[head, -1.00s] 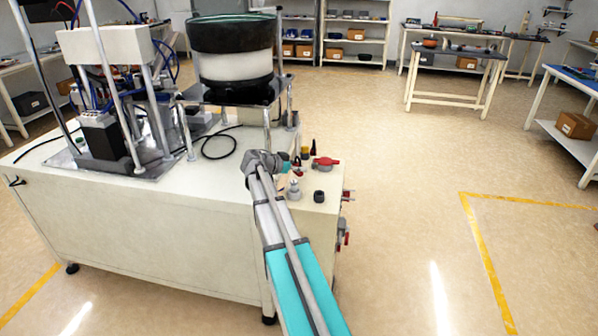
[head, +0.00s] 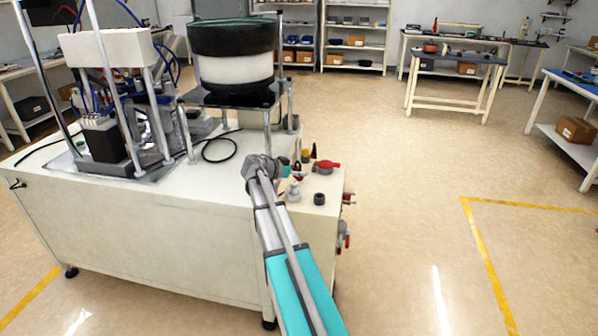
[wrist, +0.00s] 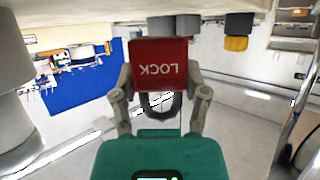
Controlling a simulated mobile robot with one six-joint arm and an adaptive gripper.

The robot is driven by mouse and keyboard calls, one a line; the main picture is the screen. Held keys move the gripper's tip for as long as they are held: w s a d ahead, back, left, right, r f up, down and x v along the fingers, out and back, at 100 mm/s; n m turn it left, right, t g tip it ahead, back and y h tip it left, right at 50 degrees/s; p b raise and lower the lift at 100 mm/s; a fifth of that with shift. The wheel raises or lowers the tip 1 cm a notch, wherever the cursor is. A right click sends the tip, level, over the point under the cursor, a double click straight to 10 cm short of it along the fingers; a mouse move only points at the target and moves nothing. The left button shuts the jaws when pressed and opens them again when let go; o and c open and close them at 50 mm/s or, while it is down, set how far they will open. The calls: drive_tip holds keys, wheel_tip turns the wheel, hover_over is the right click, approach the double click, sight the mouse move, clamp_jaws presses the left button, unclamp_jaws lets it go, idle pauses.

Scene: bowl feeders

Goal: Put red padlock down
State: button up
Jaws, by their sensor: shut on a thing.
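The red padlock (wrist: 158,62) is held between the two fingers of my gripper (wrist: 161,92) in the wrist view. The word LOCK on its body appears upside down. Its dark shackle (wrist: 160,104) points back toward the teal palm. I cannot tell whether the padlock touches the top.
The bowl feeder (head: 232,65) stands behind. Open floor lies to the right.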

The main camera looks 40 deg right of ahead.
drive_tip(key=shift+s+f, duration=0.2)
drive_tip(key=shift+s, duration=0.05)
drive_tip(key=o, duration=1.1)
drive_tip(key=shift+a, duration=0.1)
drive_tip(key=shift+o, duration=0.4)
drive_tip(key=shift+s, duration=0.1)
drive_tip(key=shift+r, duration=0.15)
drive_tip(key=shift+w+r+p, duration=0.2)
drive_tip(key=shift+r+p, duration=0.2)
drive_tip(key=shift+p, duration=0.35)
drive_tip(key=p+v, duration=0.4)
drive_tip(key=v, duration=0.7)
drive_tip(key=shift+w+a+r, duration=0.2)
drive_tip(key=shift+w+a, duration=0.05)
drive_tip(key=shift+a, duration=0.05)
